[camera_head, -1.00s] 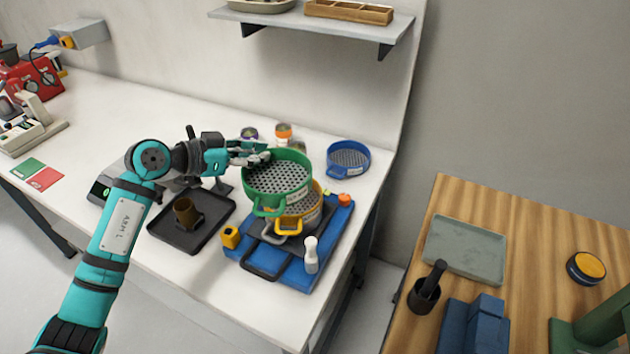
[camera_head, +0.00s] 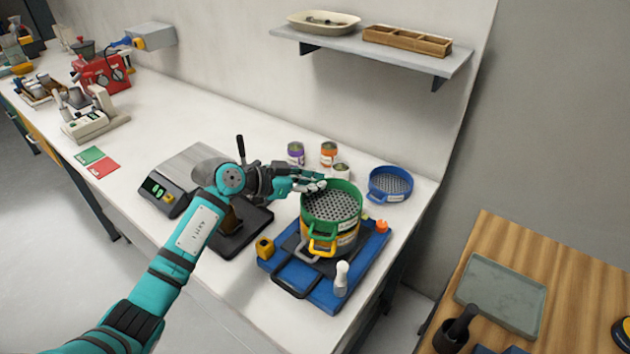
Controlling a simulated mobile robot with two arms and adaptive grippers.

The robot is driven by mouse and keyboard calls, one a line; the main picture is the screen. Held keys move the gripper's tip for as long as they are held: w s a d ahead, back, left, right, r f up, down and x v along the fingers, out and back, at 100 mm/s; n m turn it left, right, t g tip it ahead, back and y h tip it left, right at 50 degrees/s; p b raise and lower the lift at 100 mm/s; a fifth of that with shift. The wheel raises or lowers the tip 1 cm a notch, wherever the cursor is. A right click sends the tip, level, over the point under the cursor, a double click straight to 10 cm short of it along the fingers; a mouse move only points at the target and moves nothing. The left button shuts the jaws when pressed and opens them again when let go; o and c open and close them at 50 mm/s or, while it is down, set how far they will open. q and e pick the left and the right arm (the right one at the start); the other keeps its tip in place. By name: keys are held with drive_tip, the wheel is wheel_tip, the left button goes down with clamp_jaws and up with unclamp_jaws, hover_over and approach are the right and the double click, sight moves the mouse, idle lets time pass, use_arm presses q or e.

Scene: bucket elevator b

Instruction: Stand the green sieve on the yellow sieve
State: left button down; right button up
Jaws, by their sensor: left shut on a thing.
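The green sieve (camera_head: 331,201) is directly above the yellow sieve (camera_head: 345,243), lined up with it; they look in contact, though a small gap cannot be ruled out. The yellow sieve is on a blue base (camera_head: 326,292) with a dark plate, on the white bench. Both sieves have handles facing the front left. My left gripper (camera_head: 312,186) is shut on the back-left rim of the green sieve; its fingertips are partly hidden there. My right gripper is not in view.
A blue sieve (camera_head: 390,184) lies to the right at the back, with several cans (camera_head: 328,154) behind. A dark tray (camera_head: 238,240) is left, and a shelf (camera_head: 372,51) hangs above.

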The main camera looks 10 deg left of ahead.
use_arm(q)
drive_tip(key=shift+f+p, duration=0.3)
drive_tip(key=shift+f, duration=0.25)
drive_tip(key=c, duration=1.5)
unclamp_jaws()
drive_tip(key=shift+r+b, duration=0.5)
drive_tip(key=shift+b+v, duration=0.9)
drive_tip(key=shift+v, duration=5.15)
